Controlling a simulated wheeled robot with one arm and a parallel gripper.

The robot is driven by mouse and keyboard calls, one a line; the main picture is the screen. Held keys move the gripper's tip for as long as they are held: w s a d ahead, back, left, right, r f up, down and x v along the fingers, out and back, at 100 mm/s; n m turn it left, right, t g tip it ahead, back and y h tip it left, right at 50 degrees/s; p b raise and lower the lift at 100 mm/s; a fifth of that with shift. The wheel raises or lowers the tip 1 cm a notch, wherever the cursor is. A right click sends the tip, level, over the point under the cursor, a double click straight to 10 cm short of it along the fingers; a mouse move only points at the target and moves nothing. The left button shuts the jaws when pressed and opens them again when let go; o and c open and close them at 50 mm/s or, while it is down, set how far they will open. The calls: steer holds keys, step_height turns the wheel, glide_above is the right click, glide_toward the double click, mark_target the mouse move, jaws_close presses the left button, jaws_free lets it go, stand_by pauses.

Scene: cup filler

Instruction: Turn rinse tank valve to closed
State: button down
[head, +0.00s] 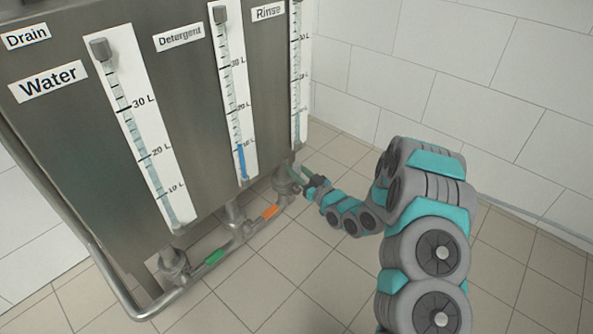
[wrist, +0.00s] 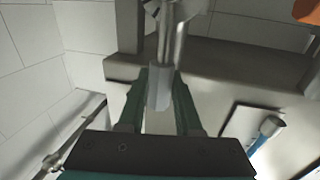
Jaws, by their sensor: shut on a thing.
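The rinse tank valve (head: 287,182) sits low on the pipework under the Rinse label (head: 268,11), at the right end of the steel tank unit. My gripper (head: 300,176) reaches it from the right. In the wrist view its two dark green fingers (wrist: 161,95) are shut on a pale grey piece of the valve, its handle (wrist: 159,92), just below a shiny metal pipe (wrist: 170,40). The fingers hide much of the handle, so I cannot tell its exact angle.
An orange handle (head: 270,212) and a green handle (head: 217,254) lie along the lower pipes to the left. A bent metal rail (head: 110,280) runs around the unit's base. The tiled floor (head: 310,290) is open in front, and a white tiled wall (head: 440,60) stands behind.

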steer(key=shift+w, duration=0.1)
steer(key=w+d+f+m+g+p, duration=0.2)
steer(key=w+f+m+p, duration=0.1)
steer(key=m, duration=0.5)
steer(key=w+d+f+m+g+p, duration=0.1)
steer(key=w+d+f+m+p, duration=0.2)
steer(key=w+f+m+p, duration=0.1)
steer(key=shift+d+f+m+g+y+p, duration=0.35)
steer(key=shift+f+m+p, duration=0.65)
steer(key=shift+m, duration=0.9)
steer(key=shift+f, duration=0.2)
steer(key=c, duration=0.6)
jaws_free()
steer(key=v, duration=0.7)
steer(key=shift+s+d, duration=0.15)
steer(key=shift+d, duration=0.15)
